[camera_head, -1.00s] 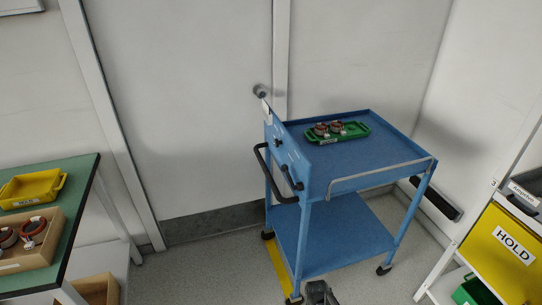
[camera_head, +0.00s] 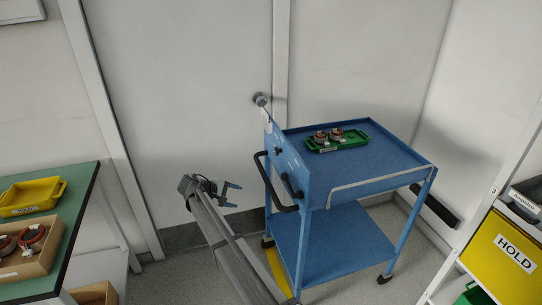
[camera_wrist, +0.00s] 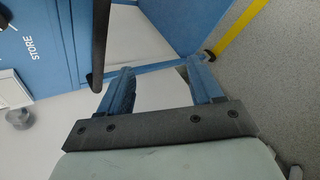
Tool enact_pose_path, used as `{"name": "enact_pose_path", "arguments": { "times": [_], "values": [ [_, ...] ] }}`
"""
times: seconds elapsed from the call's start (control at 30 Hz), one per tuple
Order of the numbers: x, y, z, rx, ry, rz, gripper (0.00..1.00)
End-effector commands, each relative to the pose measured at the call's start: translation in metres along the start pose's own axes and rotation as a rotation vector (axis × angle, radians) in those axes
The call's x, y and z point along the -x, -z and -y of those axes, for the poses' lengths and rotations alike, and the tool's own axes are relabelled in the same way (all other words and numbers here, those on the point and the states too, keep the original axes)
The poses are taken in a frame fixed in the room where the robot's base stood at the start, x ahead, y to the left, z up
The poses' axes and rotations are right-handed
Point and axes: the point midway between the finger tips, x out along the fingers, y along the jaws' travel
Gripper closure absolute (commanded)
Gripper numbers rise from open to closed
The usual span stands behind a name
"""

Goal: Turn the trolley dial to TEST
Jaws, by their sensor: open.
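The blue trolley (camera_head: 352,186) stands near the wall, with an upright panel (camera_head: 283,156) on its left end. Small dark knobs show on this panel, seen at a steep angle, and I cannot tell which one is the dial or where it points. The wrist view shows part of the blue panel with the label STORE (camera_wrist: 34,38) at the upper left; no TEST label is readable. My gripper (camera_head: 236,196) is open and empty, left of the trolley and apart from the panel. Its two blue fingers (camera_wrist: 160,80) also show in the wrist view.
A black push handle (camera_head: 264,180) sticks out from the panel toward my gripper; it also shows close to one finger in the wrist view (camera_wrist: 100,45). A green tray (camera_head: 350,143) with dark red ring parts sits on the trolley top. A green bench (camera_head: 70,225) stands left.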

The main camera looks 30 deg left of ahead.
Motion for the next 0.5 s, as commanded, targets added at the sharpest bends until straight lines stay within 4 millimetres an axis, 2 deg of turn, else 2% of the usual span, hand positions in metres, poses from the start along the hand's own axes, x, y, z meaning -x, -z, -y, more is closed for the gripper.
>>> {"name": "enact_pose_path", "arguments": {
  "times": [0.03,0.1,0.2,0.33,0.5],
  "values": [
    [0.005,0.016,-0.035,0.059,-0.065,0.05,0.35],
    [0.011,0.021,-0.067,0.161,-0.146,0.136,0.35],
    [0.017,0.023,-0.1,0.329,-0.239,0.288,0.35],
    [0.033,0.01,-0.128,0.537,-0.301,0.49,0.35],
    [0.05,-0.012,-0.14,0.767,-0.267,0.682,0.35]
  ]
}}
